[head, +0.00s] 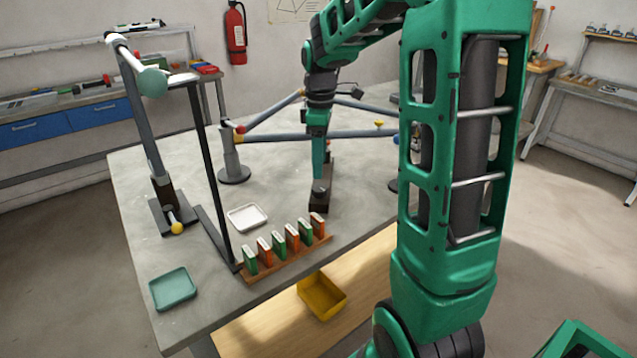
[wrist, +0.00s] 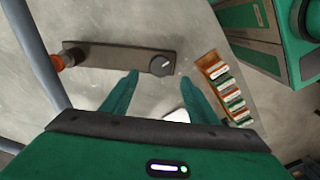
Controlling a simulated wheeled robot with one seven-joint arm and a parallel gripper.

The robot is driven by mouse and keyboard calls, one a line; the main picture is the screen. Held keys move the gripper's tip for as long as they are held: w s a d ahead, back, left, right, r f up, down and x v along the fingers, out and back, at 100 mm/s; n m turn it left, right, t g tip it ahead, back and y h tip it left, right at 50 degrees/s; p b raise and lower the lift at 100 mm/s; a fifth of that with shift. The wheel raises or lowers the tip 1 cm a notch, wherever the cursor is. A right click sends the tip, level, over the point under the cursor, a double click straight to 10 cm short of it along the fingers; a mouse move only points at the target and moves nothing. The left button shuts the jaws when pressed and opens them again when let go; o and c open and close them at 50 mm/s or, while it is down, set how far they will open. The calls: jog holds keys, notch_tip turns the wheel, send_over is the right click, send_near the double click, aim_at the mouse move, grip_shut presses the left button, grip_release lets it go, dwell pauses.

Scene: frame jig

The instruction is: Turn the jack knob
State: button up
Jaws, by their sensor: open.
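A long dark plate (wrist: 120,59) lies on the table in the wrist view, with a round dark knob (wrist: 162,65) carrying a pale mark at its right end. I take this to be the jack knob. My gripper (wrist: 160,77) is open, with its two green fingers apart and the knob showing between and just beyond the tips. In the head view my gripper (head: 319,182) points down over the dark plate (head: 321,208), and its fingers hide the knob there. I cannot tell whether the fingers touch the knob.
Grey tubes (head: 350,134) of the frame run behind my gripper. A rack of green and orange blocks (head: 285,262), a white tray (head: 247,218) and a green tray (head: 172,289) lie toward the front left.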

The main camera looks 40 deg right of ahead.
aim_at(319, 187)
notch_tip(319, 187, down, 7)
jog(key=shift+f, duration=0.1)
dwell(0.4)
